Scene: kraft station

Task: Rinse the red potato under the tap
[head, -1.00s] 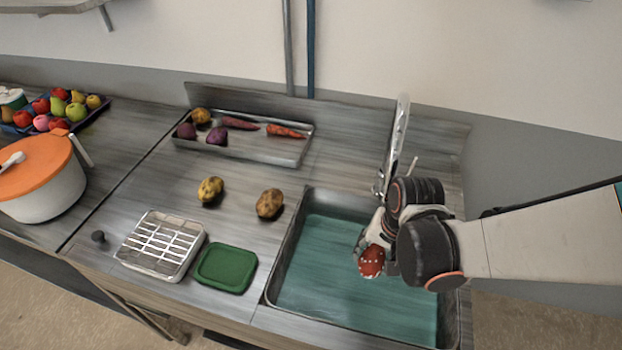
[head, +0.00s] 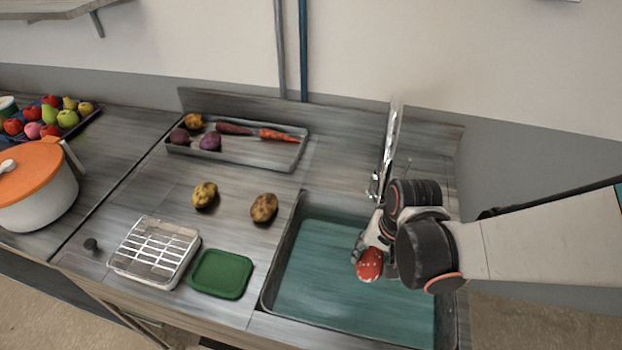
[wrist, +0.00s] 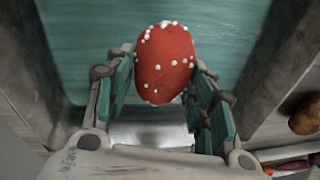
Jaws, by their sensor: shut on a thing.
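The red potato (head: 369,264) is held over the sink (head: 290,285), with white dots on its skin that look like water drops. In the wrist view the potato (wrist: 165,62) sits between the two fingers of my gripper (wrist: 163,85), which is shut on it. In the head view my gripper (head: 372,248) is partly hidden by my own wrist. The tap (head: 388,150) stands at the back of the sink, just behind my gripper. I cannot make out a water stream.
Two yellow-brown potatoes (head: 264,207) lie left of the sink. A metal rack (head: 155,250) and a green mat (head: 221,274) sit at the front. A tray (head: 285,160) of vegetables is at the back. A white pot (head: 45,200) and a fruit tray (head: 88,118) stand far left.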

